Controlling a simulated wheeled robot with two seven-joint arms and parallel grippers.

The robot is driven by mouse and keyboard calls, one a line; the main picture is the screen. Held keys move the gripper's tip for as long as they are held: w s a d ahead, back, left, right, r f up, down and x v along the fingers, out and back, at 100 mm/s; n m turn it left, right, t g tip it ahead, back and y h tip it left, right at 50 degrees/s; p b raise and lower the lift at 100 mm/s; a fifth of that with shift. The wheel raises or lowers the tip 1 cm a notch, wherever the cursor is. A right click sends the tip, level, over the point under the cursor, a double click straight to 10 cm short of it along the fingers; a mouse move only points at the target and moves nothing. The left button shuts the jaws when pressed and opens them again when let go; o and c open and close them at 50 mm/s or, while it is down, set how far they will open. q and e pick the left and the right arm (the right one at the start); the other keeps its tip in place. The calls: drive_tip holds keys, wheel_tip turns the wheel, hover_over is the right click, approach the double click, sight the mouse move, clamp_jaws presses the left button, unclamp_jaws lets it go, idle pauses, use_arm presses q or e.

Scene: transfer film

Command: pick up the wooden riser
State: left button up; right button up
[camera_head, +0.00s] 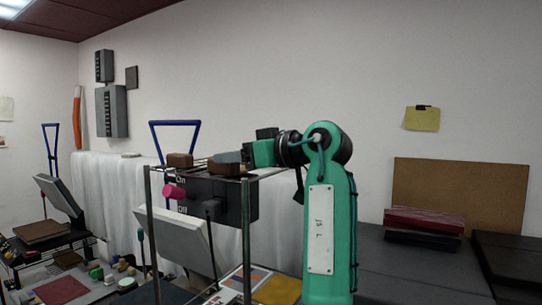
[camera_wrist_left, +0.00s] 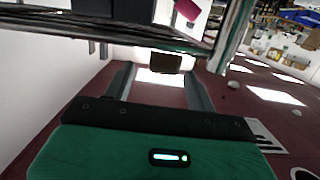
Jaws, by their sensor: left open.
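A small brown wooden block, likely the wooden riser (camera_head: 180,160), sits on top of the dark metal rack. A second brown piece (camera_head: 228,169) shows just below my grey finger; I cannot tell which of the two is the riser. My left gripper (camera_head: 215,159) is open and reaches left over the rack top. In the left wrist view one brown block (camera_wrist_left: 166,62) shows between and beyond the two open fingers (camera_wrist_left: 160,77), apart from both. My right gripper is not in view.
The rack carries a black box (camera_head: 240,203) with a pink knob (camera_head: 174,191) beside it. Metal posts (camera_head: 246,240) stand below my left gripper. A blue-handled frame (camera_head: 175,123) rises behind. A dark bench (camera_head: 410,265) with a red-topped stack (camera_head: 424,220) is at right.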

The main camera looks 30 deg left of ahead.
use_arm(q)
drive_tip(key=a+p, duration=0.2)
drive_tip(key=a, duration=0.1)
drive_tip(key=shift+a+f, duration=0.1)
drive_tip(key=shift+f, duration=0.2)
drive_tip(key=shift+a+f, duration=0.2)
drive_tip(key=shift+a, duration=0.2)
drive_tip(key=shift+d, duration=0.1)
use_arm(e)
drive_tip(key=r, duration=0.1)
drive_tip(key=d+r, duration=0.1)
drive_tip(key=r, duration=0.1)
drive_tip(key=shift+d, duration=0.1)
use_arm(q)
drive_tip(key=shift+d, duration=0.1)
drive_tip(key=shift+c, duration=1.2)
drive_tip(key=c, duration=0.9)
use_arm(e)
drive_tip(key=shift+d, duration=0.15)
use_arm(q)
drive_tip(key=shift+r, duration=0.15)
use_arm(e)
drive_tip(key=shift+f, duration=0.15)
